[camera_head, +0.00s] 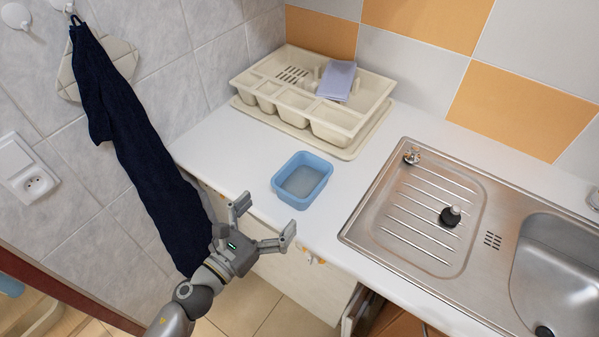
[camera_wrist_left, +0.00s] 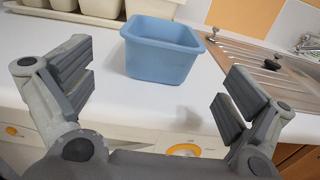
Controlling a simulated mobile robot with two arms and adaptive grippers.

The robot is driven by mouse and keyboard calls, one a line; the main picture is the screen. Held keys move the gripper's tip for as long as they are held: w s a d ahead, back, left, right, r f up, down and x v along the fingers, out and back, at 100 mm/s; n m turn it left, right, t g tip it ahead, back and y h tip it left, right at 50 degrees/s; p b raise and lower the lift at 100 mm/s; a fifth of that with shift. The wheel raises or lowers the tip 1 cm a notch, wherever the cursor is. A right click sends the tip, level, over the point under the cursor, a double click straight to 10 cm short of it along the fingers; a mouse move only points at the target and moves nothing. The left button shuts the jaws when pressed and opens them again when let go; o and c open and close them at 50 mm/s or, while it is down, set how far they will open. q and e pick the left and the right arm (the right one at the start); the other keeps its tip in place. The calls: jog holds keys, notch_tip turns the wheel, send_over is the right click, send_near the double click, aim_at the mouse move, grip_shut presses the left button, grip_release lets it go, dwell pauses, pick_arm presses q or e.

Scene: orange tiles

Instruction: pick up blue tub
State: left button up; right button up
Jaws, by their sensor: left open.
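The blue tub (camera_head: 303,179) is a small, open rectangular container standing upright on the white counter, left of the sink. In the left wrist view the tub (camera_wrist_left: 161,52) stands beyond the fingers, roughly centred between them. My left gripper (camera_head: 265,220) is open and empty at the counter's front edge, just short of the tub and not touching it. Its two spread fingers also show in the left wrist view (camera_wrist_left: 158,95). My right gripper is not in view.
A cream dish rack (camera_head: 340,122) with a lilac cloth (camera_head: 337,80) stands behind the tub. A steel sink (camera_head: 390,225) with a black plug (camera_head: 450,216) lies to the right. A dark towel (camera_head: 140,150) hangs on the left wall. Bare counter surrounds the tub.

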aim_at(285, 196)
pick_arm(q)
jog(key=x, duration=0.2)
jog(key=p+x, duration=0.1)
jog(key=x, duration=0.1)
jog(key=shift+s+d+r, duration=0.1)
jog(key=shift+r, duration=0.15)
jog(key=shift+w+d+f, duration=0.1)
jog(key=shift+w+d, duration=0.1)
jog(key=shift+w, duration=0.1)
jog(key=shift+w+d+p, duration=0.25)
jog(key=shift+w+p, duration=0.2)
jog(key=p+x, duration=0.1)
jog(key=x, duration=0.3)
jog(key=shift+d, duration=0.15)
jog(key=shift+w+d, duration=0.1)
jog(key=shift+w, duration=0.1)
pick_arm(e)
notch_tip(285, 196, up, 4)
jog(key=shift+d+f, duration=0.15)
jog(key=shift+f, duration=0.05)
pick_arm(q)
jog(key=shift+s, duration=0.1)
jog(key=c, duration=0.7)
jog(key=shift+c, duration=0.6)
